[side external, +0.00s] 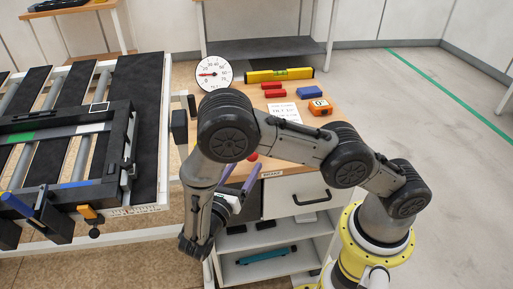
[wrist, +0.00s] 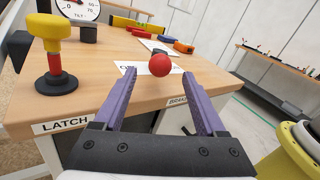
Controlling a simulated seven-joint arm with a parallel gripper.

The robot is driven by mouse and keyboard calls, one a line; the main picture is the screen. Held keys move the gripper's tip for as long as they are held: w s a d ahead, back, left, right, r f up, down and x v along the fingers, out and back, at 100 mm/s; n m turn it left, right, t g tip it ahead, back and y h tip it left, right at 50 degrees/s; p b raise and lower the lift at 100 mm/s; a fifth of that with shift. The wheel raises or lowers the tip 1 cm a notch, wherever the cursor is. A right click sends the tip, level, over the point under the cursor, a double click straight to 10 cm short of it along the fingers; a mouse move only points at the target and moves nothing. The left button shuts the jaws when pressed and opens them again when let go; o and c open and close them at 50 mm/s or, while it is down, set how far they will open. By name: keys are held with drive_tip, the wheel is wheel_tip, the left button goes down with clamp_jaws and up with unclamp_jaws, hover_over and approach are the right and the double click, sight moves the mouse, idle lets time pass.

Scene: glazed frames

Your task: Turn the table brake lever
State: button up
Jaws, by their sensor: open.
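The brake lever shows as a round red knob (wrist: 160,66) above the wooden cart top, near the BRAKE label (wrist: 178,100). Its shaft cannot be made out in the wrist view. My gripper (wrist: 159,76) is open and empty. Its two purple fingers point at the knob, one on each side in the picture; I cannot tell whether the knob lies between the tips or beyond them. In the side view, the red knob (side external: 252,157) shows small beside my arm, and my gripper (side external: 249,175) is partly hidden by my wrist.
A yellow knob on a red and black post, the latch (wrist: 50,52), stands left above the LATCH label (wrist: 60,125). A dial gauge (side external: 213,73), a yellow level (side external: 280,75), red and blue blocks and an orange tape measure (side external: 320,106) lie farther back. A roller table (side external: 160,150) stands left.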

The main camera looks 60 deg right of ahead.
drive_tip(key=d, duration=0.3)
drive_tip(key=w+d, duration=0.1)
drive_tip(key=d, duration=0.4)
drive_tip(key=shift+w+d, duration=0.35)
drive_tip(key=shift+d, duration=0.05)
clamp_jaws()
idle(1.0)
